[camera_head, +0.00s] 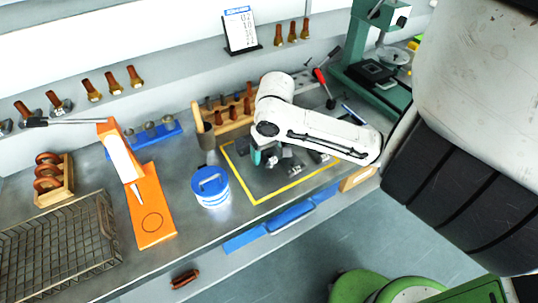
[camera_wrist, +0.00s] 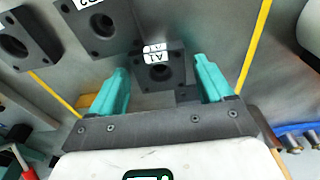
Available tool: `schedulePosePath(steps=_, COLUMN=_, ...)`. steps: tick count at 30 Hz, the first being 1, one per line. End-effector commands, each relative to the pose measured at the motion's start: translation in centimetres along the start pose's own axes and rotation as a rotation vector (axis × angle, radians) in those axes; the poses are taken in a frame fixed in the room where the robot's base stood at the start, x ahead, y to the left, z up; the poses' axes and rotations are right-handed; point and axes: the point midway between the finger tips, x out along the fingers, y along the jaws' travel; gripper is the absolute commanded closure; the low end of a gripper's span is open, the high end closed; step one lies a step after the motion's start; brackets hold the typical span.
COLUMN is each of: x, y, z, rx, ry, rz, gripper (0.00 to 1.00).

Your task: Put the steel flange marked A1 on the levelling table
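The dark steel flange marked A1 (camera_wrist: 160,72) has a round bore and white labels. In the wrist view it sits between the two teal fingers of my gripper (camera_wrist: 162,85), with a visible gap on each side. My gripper is open and also shows in the head view (camera_head: 265,157), low over the yellow-outlined area (camera_head: 256,202). The arm hides the A1 flange in the head view. I cannot tell for sure which thing is the levelling table; an orange flat base with a black circle (camera_head: 152,236) stands left on the bench.
Two more flanges (camera_wrist: 104,42) (camera_wrist: 18,45) lie left of A1 in the wrist view. A blue-lidded tin (camera_head: 210,187) stands left of the outlined area. A wooden rack of bolts (camera_head: 232,122) is behind. A wire basket (camera_head: 60,250) is far left; a green machine (camera_head: 372,88) is back right.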

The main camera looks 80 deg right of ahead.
Motion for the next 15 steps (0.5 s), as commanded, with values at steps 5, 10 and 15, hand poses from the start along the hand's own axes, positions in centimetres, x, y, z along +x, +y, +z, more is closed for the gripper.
schedulePosePath(steps=5, x=-0.02, y=-0.01, z=0.0, rx=0.0, ry=0.0, rz=0.0, gripper=0.37)
schedulePosePath(steps=10, x=-0.03, y=-0.01, z=0.0, rx=0.0, ry=0.0, rz=0.0, gripper=0.54)
schedulePosePath(steps=15, x=-0.03, y=-0.01, z=0.0, rx=0.0, ry=0.0, rz=0.0, gripper=0.7)
